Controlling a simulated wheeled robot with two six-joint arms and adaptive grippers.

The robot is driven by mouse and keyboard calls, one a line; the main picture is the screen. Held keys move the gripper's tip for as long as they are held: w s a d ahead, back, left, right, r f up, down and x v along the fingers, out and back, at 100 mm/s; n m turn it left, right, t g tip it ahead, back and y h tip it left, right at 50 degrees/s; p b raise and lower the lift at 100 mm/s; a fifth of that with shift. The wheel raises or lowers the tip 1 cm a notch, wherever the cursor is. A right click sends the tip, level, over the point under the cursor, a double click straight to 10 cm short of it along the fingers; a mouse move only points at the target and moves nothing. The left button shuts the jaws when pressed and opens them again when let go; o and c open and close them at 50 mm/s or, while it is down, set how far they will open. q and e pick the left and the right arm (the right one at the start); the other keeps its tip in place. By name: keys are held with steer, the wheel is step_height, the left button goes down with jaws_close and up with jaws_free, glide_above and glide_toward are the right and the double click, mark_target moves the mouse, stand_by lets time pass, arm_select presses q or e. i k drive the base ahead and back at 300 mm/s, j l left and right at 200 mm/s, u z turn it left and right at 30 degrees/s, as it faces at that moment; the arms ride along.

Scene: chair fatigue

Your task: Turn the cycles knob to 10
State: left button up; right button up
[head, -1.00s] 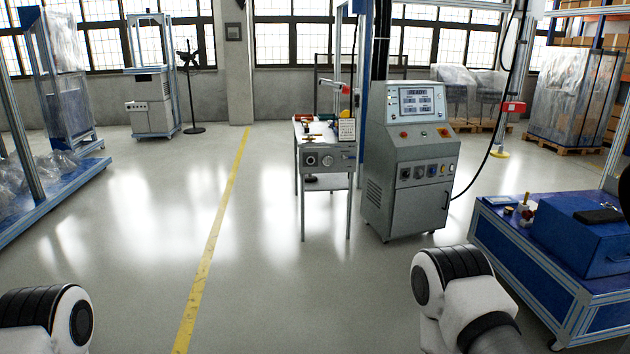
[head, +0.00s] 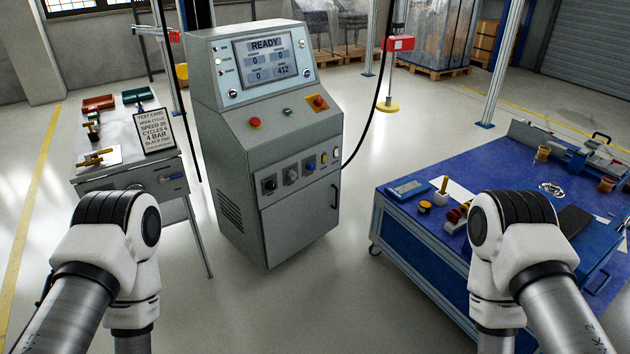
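The grey control console (head: 265,140) stands in the middle of the head view. Its screen (head: 265,59) shows READY above several number fields, one reading 412. My two arms show at the lower left and lower right, apart from the console. Both grippers are out of view.
A side table (head: 85,180) left of the console carries trays and a test card (head: 154,130), which seems to read CYCLES 6. A blue workbench (head: 410,225) with tools stands at right. A black cable (head: 372,115) hangs right of the console. Floor before the console is clear.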

mark_target(310, 167)
steer(key=i+l+z, duration=0.3)
steer(key=i, duration=0.65)
steer(key=i+z, duration=0.35)
steer(key=i, duration=0.6)
